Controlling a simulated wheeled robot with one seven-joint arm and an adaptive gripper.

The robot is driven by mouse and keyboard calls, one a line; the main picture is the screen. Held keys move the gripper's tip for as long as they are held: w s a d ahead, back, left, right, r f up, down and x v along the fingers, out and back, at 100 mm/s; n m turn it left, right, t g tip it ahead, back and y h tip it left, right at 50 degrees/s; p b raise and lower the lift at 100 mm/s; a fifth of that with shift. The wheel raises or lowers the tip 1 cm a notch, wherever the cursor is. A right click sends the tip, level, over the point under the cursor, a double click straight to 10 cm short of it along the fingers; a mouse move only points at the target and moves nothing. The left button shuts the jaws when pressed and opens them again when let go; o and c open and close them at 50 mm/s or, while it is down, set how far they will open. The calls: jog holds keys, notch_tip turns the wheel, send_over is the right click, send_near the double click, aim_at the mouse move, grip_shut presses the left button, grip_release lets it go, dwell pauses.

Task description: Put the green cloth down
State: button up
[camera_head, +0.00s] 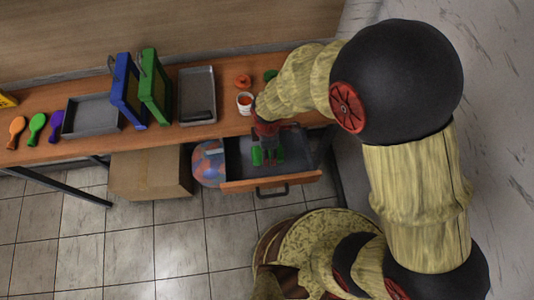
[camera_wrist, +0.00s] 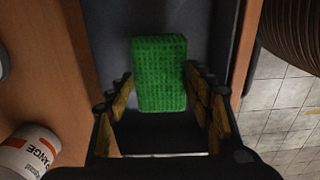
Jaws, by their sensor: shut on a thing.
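The green cloth (camera_wrist: 159,72) is a folded, textured block between the fingers of my gripper (camera_wrist: 165,110) in the wrist view. My gripper is shut on it. In the head view my gripper (camera_head: 267,150) points down over the open drawer (camera_head: 238,150), and some green of the cloth (camera_head: 257,156) shows at the fingers. The grey drawer floor (camera_wrist: 205,20) lies behind the cloth in the wrist view. I cannot tell whether the cloth touches the drawer floor.
A grey tray (camera_head: 197,115), green frame (camera_head: 155,85) and blue frame (camera_head: 128,90) stand further left. A cardboard box (camera_head: 148,174) and a multicoloured ball (camera_head: 207,165) are below.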

jog(key=shift+w+a+f, duration=0.15)
jog(key=shift+w+f, duration=0.2)
jog(key=shift+f, duration=0.15)
jog(key=shift+f+b, duration=0.7)
jog(key=shift+f, duration=0.65)
jog(key=shift+f, duration=0.2)
jog(key=o, duration=0.8)
jog(key=shift+c, duration=0.2)
